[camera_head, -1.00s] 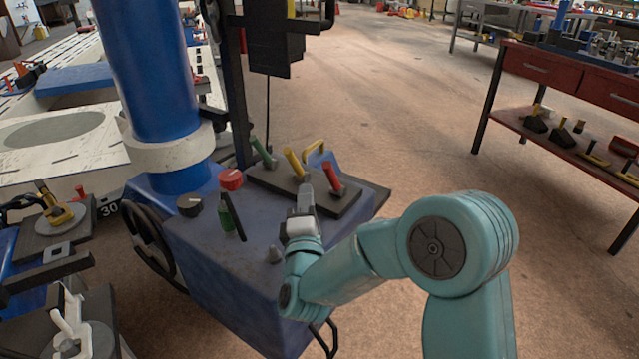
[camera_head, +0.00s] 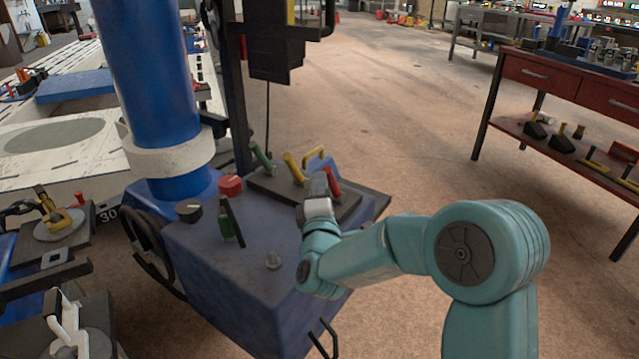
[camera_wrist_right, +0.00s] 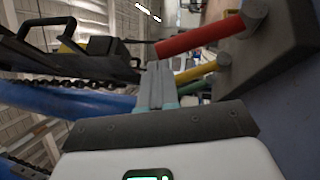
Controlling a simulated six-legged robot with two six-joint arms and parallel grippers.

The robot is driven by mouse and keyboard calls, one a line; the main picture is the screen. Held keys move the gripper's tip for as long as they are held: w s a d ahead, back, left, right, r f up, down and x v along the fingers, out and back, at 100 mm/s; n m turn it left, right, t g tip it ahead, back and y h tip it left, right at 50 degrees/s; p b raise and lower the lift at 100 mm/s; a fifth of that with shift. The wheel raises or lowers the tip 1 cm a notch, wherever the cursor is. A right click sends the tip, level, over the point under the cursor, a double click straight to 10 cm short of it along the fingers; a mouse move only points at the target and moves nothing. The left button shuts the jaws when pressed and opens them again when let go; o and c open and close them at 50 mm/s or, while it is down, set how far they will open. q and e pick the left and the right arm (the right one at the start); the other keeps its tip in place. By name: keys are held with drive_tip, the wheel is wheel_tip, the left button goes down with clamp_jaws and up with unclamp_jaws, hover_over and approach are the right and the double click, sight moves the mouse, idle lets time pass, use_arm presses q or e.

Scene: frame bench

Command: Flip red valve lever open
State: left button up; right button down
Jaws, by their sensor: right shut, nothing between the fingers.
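The red valve lever (camera_head: 333,178) is the rightmost of three levers on a dark plate on top of a blue machine housing. It leans up and to the left in the head view. In the right wrist view the red lever (camera_wrist_right: 200,37) crosses the upper middle, just beyond the fingertips. My right gripper (camera_head: 320,183) is shut and empty, close beside the lever on its left and near side, hiding part of it. Its closed fingers (camera_wrist_right: 160,78) show in the right wrist view; I cannot tell whether they touch the lever. My left gripper is not in view.
A yellow lever (camera_head: 293,167) and a green lever (camera_head: 262,157) stand left of the red one. A red knob (camera_head: 230,185), a black knob (camera_head: 189,211) and a blue column (camera_head: 150,90) are further left. Open floor lies to the right, before a red bench (camera_head: 560,80).

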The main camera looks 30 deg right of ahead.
use_arm(q)
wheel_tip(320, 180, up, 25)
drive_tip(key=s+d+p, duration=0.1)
drive_tip(key=p, duration=2.4)
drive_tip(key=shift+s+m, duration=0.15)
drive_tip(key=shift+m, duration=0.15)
use_arm(e)
drive_tip(key=w+d+r+m+g+y, duration=0.2)
drive_tip(key=d+g, duration=0.1)
drive_tip(key=d, duration=0.2)
drive_tip(key=w+d+r+m+g+y, duration=0.2)
drive_tip(key=d+m+g+y, duration=0.1)
drive_tip(key=d, duration=0.2)
drive_tip(key=shift+w+d, duration=0.15)
drive_tip(key=shift+d, duration=0.25)
drive_tip(key=shift+d, duration=0.1)
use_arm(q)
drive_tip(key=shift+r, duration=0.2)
use_arm(e)
drive_tip(key=shift+r, duration=0.1)
